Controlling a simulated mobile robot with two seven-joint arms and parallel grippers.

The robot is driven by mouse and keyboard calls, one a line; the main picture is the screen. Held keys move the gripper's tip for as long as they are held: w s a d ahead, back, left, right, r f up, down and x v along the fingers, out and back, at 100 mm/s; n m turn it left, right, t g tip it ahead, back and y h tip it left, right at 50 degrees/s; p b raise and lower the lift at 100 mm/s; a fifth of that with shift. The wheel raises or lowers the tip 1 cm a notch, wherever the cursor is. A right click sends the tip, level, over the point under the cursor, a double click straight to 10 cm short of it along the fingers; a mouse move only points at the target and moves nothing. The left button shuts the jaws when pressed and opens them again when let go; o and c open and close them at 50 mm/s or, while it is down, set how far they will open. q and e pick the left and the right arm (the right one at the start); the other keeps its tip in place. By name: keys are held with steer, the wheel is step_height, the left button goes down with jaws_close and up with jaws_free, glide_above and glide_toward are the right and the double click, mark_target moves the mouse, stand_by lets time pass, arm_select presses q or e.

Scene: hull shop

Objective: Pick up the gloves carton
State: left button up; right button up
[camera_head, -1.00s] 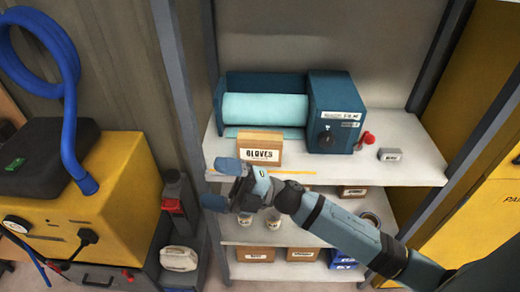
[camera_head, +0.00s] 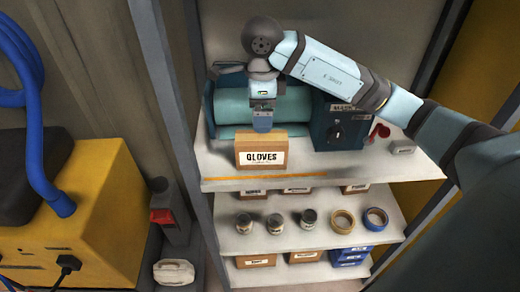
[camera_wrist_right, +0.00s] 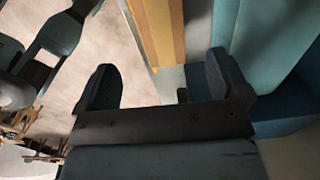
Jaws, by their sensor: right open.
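The gloves carton (camera_head: 262,153), a small brown box with a white GLOVES label, stands upright on the top shelf near its front edge. My right gripper (camera_head: 262,122) points down just above and behind the carton's top edge in the head view. One finger hides the other there, and contact with the carton cannot be told. In the right wrist view the two dark fingers stand apart and the right gripper (camera_wrist_right: 161,76) is open. The brown carton (camera_wrist_right: 160,32) shows beyond the fingers, with nothing visible between them. My left gripper is not in view.
A teal roll dispenser (camera_head: 224,105) stands close behind the carton, with a dark blue control box (camera_head: 343,133) to its right. A grey block (camera_head: 402,147) lies farther right on the shelf (camera_head: 220,168). Lower shelves hold cans, tape rolls and boxes. Shelf posts flank both sides.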

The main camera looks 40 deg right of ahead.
mark_target(262, 137)
step_height(262, 137, down, 11)
steer(key=shift+f+p, duration=0.2)
steer(key=shift+p, duration=0.4)
steer(key=shift+w, duration=0.1)
steer(key=c, duration=1.1)
steer(key=shift+c, duration=0.2)
